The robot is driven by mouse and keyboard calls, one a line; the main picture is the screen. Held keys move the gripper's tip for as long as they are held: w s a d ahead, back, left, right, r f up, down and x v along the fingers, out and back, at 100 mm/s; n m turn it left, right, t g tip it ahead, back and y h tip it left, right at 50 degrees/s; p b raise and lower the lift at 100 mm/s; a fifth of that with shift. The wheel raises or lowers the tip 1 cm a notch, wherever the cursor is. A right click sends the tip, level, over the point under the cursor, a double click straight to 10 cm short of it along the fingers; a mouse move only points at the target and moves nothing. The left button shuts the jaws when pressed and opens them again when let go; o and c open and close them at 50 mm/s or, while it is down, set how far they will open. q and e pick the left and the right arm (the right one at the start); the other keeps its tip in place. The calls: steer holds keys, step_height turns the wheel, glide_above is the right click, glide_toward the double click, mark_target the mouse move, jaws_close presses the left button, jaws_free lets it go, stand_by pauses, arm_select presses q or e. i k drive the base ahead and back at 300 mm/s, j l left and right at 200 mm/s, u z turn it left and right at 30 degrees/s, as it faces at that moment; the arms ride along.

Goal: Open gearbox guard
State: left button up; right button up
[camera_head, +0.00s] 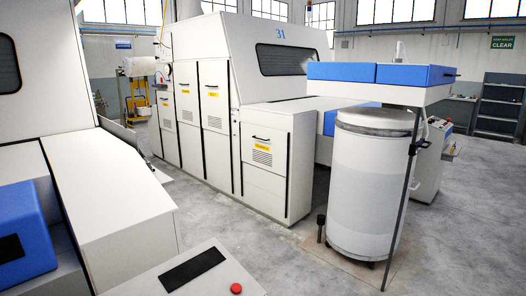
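The carding machine (264,88) numbered 31 stands across the middle of the camera_head view. A low white cabinet (272,192) at its near end has a dark handle (261,139), a yellow label and vent slots, and its front looks closed. Taller white door panels (214,128) with handles and yellow labels run along the side to the left and also look closed. The labels are too small to read, so I cannot tell which panel is the gearbox guard. Neither of my grippers is in view.
A large white can (366,190) stands right of the cabinet under a blue-topped overhang (380,75), with a thin dark post in front. Another white machine (45,110) fills the left. A panel with a red button (236,288) is at the bottom. Open grey floor (463,215) lies right.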

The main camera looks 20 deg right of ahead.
mark_target(265, 148)
steer(key=i+l+z, duration=0.2)
steer(key=l, duration=0.2)
steer(key=i+l+z, duration=0.15)
steer(key=l, duration=0.3)
steer(key=i+l+z, duration=0.2)
steer(key=l, duration=0.2)
steer(key=i+l+z, duration=0.7)
steer(key=i+l, duration=0.15)
steer(key=i+u, duration=0.4)
steer(key=i+l+u, duration=0.25)
steer(key=i+u, duration=0.2)
steer(key=i, duration=0.15)
steer(key=i+j+u, duration=0.15)
steer(key=i+u, duration=0.3)
steer(key=i+l+u, duration=0.1)
steer(key=i+u, duration=0.4)
steer(key=i, duration=0.15)
